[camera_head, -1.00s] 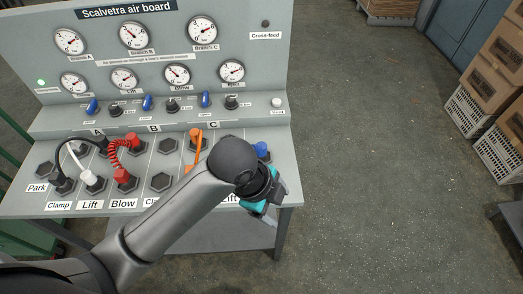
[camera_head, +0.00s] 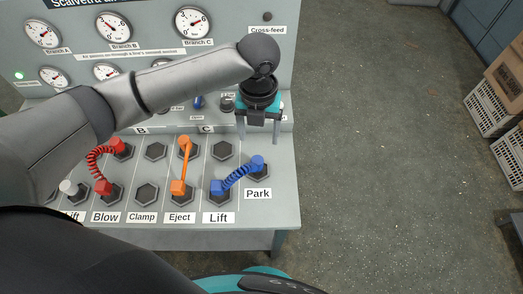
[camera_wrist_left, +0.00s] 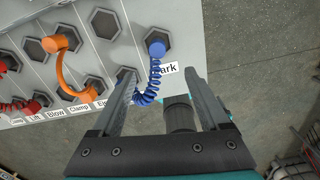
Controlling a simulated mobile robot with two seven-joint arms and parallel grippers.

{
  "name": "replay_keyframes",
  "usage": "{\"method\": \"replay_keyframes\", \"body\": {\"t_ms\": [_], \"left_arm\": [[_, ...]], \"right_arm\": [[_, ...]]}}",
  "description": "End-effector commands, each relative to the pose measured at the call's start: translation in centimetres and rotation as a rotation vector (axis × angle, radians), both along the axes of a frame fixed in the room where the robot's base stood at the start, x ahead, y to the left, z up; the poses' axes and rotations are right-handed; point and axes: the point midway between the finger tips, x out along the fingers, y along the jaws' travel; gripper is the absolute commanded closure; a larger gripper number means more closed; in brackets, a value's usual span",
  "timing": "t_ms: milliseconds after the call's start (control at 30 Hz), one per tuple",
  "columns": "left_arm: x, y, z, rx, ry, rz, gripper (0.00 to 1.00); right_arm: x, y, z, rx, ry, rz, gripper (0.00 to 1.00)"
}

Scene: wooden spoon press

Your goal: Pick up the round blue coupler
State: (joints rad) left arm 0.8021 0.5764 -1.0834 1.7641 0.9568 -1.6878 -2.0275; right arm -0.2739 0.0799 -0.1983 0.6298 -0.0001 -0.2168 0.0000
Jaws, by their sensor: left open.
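The round blue coupler (camera_head: 258,161) sits in the seat beside the "Park" label, at the right side of the sloped board. A coiled blue hose (camera_head: 238,175) runs from it to a square blue coupler (camera_head: 218,188) at "Lift". My left gripper (camera_head: 259,138) is open and empty, fingers pointing down, just above the round coupler in the head view. In the left wrist view the round blue coupler (camera_wrist_left: 156,48) shows beyond the open fingertips (camera_wrist_left: 158,78), clear of both. The left finger hides part of the board near the hose's lower end. My right gripper is out of view.
An orange hose (camera_head: 184,165) and a red coiled hose (camera_head: 100,160) with their couplers stand to the left. Gauges and blue levers line the upright panel (camera_head: 226,50) behind. Open floor (camera_head: 390,170) lies right of the board's edge.

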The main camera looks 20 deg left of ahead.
Motion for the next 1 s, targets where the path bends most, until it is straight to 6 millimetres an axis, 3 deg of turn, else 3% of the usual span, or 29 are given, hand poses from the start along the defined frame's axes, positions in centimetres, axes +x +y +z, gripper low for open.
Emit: {"method": "replay_keyframes", "body": {"t_ms": [100,300,500,700,1000], "left_arm": [[-0.2,0.0,-2.1,0.001,0.006,0.000,0.22],[-0.1,0.0,-6.5,0.001,0.004,0.000,0.22],[0.0,0.0,-9.2,0.000,0.001,0.000,0.22],[0.1,0.2,-10.4,0.000,0.001,0.002,0.22],[0.5,0.6,-14.3,0.000,0.002,0.001,0.22]], "right_arm": [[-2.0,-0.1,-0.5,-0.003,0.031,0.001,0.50],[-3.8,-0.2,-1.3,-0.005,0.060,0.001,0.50],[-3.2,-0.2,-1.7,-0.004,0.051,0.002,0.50],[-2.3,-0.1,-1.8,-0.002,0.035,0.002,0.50],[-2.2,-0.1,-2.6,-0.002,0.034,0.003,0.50]]}}
